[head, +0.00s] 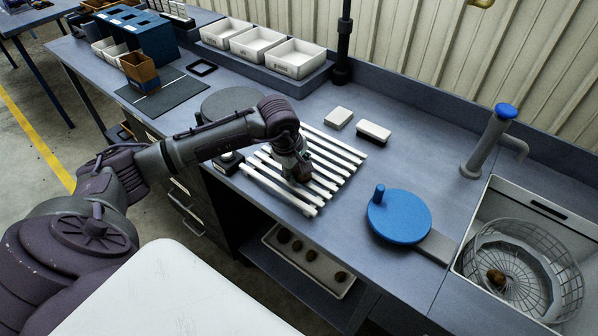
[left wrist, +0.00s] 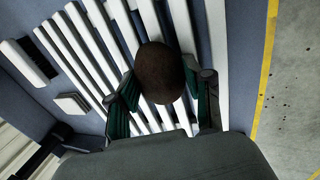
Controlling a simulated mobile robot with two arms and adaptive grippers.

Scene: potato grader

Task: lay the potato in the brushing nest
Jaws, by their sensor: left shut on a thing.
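My left gripper (head: 301,172) is shut on a brown potato, seen clearly in the left wrist view (left wrist: 160,72) between the green-padded fingers. In the head view the potato is mostly hidden by the gripper. The gripper points down over a rack of white parallel slats (head: 345,153), over its middle part. Slats show on both sides of the potato in the left wrist view; I cannot tell whether it touches them. No part is clearly marked as the brushing nest. My right gripper is not in view.
A blue round disc with a knob (head: 400,217) lies right of the rack. A sink (head: 475,222) at the right holds a wire basket (head: 540,262) with a potato. A tray of potatoes (head: 318,284) sits on the lower shelf.

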